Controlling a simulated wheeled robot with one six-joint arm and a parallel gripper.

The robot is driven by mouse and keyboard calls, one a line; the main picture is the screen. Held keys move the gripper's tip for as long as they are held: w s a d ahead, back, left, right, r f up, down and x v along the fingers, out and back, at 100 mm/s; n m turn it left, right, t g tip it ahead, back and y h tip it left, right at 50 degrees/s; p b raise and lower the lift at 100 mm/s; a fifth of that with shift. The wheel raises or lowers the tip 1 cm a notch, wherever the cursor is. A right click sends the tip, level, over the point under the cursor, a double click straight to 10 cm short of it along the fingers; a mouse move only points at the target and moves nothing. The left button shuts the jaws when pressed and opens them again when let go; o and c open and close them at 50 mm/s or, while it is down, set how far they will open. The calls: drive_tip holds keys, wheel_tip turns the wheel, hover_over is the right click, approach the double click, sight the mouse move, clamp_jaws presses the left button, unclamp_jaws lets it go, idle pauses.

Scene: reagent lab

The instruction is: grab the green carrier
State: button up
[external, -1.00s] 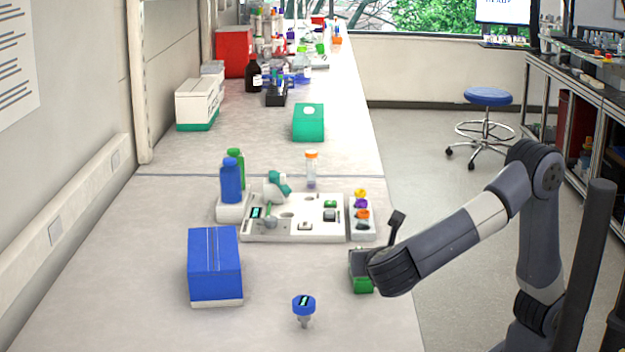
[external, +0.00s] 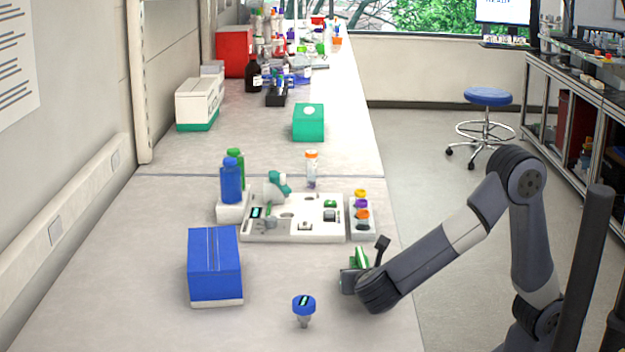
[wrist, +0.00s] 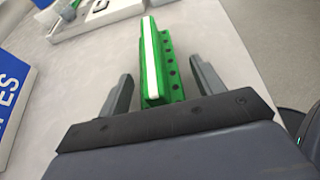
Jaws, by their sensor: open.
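The green carrier (wrist: 170,65) is a long green rail with a white strip along its top and a row of holes down its side. It lies on the bench in the wrist view, with its near end between the two open fingers of my gripper (wrist: 160,85). Gaps show between the carrier and both fingers. In the external view the carrier (external: 360,257) shows only partly behind my gripper (external: 352,275), near the bench's right edge. The rest of it there is hidden by my wrist.
A blue box (external: 214,265) and a blue-capped item (external: 303,308) stand left of my gripper. A white tray (external: 290,232) with small parts lies behind, beside a small rack (external: 362,232) of coloured caps. The bench's right edge is close.

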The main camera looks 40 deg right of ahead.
drive_tip(key=shift+w+d+f, duration=0.2)
drive_tip(key=shift+w+d, duration=0.15)
drive_tip(key=c, duration=1.1)
